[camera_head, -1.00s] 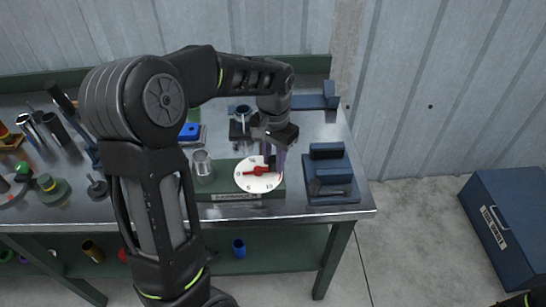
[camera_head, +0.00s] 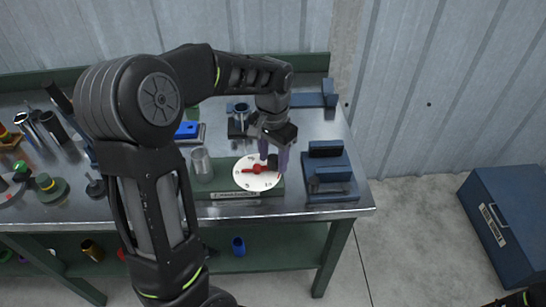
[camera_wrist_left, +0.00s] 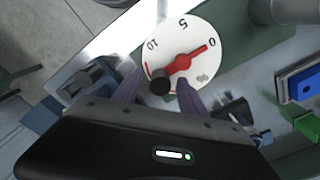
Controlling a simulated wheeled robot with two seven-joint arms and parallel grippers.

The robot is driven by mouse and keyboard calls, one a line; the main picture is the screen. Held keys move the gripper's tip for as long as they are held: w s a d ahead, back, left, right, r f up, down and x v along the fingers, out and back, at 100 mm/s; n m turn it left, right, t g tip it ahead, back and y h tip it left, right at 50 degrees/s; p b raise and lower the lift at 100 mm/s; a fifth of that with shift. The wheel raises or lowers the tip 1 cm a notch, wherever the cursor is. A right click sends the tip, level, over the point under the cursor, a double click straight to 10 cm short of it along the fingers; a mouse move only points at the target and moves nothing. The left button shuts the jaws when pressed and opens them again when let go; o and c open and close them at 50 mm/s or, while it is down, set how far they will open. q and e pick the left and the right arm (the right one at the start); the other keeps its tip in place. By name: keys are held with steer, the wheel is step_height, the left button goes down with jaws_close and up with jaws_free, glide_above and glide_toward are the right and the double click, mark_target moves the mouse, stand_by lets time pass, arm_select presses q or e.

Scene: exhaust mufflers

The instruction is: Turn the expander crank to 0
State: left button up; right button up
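The expander dial (camera_head: 247,182) is a white disc with black numbers on a green base on the bench; it also shows in the left wrist view (camera_wrist_left: 185,32). Its red crank (camera_head: 255,170) crosses the centre, with a black knob (camera_head: 272,161) at one end. In the left wrist view, the crank's red tip (camera_wrist_left: 203,49) points at about the 0 mark and the knob (camera_wrist_left: 160,80) lies opposite. My left gripper (camera_head: 273,153) is open, its purple fingers apart on either side of the knob, with visible gaps.
A metal cone (camera_head: 202,165) stands left of the dial on the same base. A dark blue fixture (camera_head: 330,172) is close on the right. A blue block (camera_head: 188,130) and cylindrical tools stand further left. A blue toolbox (camera_head: 510,225) is on the floor at right.

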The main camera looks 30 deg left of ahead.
mark_target(273, 158)
arm_select(q)
steer(key=shift+r+b, duration=0.4)
steer(key=shift+r, duration=3.5)
